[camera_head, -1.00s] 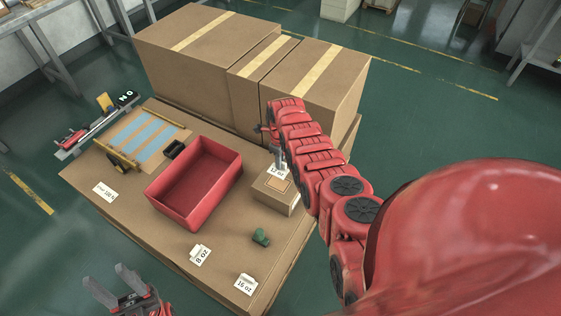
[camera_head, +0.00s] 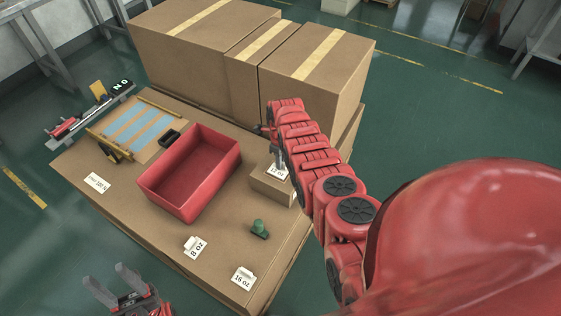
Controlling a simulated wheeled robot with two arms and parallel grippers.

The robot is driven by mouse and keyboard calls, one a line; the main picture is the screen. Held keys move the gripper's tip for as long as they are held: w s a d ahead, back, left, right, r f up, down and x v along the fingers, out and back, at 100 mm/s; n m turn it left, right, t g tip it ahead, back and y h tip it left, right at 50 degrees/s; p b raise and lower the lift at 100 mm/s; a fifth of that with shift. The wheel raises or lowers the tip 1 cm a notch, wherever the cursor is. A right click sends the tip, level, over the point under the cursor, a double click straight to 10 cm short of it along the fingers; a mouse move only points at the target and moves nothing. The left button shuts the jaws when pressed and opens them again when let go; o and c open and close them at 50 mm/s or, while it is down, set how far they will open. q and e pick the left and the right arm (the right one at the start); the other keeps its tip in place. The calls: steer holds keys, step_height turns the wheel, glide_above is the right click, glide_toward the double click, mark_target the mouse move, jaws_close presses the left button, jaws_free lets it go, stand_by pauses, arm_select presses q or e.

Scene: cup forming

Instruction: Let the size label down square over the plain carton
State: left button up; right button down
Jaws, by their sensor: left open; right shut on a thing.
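The plain carton (camera_head: 266,190) is a small brown box on the work surface, right of the red bin. The white size label (camera_head: 277,172), reading 12 oz, is at the carton's top. My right gripper (camera_head: 281,159) is shut on this label, with its fingers pointing down from the red arm. I cannot tell whether the label touches the carton or hangs just above it. My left gripper (camera_head: 128,278) is open and empty at the bottom left, away from the carton.
A red bin (camera_head: 166,193) stands left of the carton. Labels reading 8 oz (camera_head: 195,247) and 16 oz (camera_head: 243,278) lie near the front, with a green object (camera_head: 259,228) beyond them. Large taped boxes (camera_head: 190,65) stand behind. A 100% card (camera_head: 97,182) lies at the left.

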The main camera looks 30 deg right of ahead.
steer(key=shift+f, duration=0.2)
stand_by(0.5)
steer(key=c, duration=0.8)
jaws_free()
steer(key=shift+c, duration=0.2)
steer(key=shift+r, duration=0.55)
step_height(320, 180, up, 2)
steer(key=shift+r+p, duration=0.1)
steer(key=shift+p, duration=0.6)
step_height(320, 180, up, 14)
steer(key=p, duration=0.2)
